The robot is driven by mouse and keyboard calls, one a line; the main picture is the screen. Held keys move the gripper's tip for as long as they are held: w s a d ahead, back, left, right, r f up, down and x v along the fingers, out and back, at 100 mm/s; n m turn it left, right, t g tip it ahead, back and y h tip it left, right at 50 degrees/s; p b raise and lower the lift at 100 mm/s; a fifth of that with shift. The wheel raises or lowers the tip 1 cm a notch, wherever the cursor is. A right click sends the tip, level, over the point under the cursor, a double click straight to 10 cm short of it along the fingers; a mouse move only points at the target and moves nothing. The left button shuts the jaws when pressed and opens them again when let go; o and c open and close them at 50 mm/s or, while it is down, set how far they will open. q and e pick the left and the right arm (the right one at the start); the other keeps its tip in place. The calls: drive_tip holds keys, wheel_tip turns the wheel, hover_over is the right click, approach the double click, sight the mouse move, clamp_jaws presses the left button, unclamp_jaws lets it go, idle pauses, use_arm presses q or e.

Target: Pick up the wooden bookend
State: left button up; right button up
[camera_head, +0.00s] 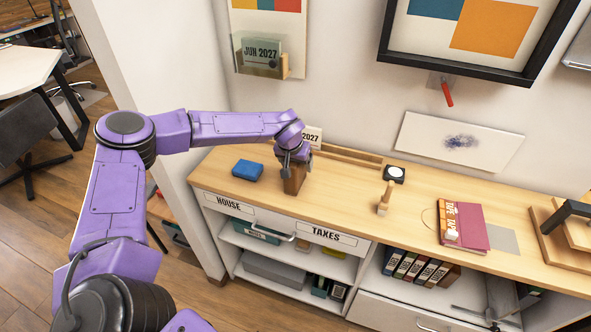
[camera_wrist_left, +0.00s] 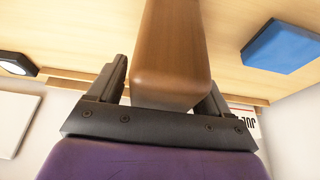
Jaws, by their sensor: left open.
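My left gripper (camera_head: 294,160) is over the top of the bookend. In the wrist view its two dark fingers (camera_wrist_left: 163,88) lie on either side of the block, with a visible gap at the left finger. The gripper is open.
A blue box (camera_head: 247,170) lies left of the bookend. A calendar card (camera_head: 312,136) and a wooden rail (camera_head: 346,155) are behind it. A wooden-handled tool (camera_head: 385,198), a black-and-white round object (camera_head: 394,174) and a red book (camera_head: 470,227) are to the right.

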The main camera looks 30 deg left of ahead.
use_arm(q)
clamp_jaws()
idle(0.3)
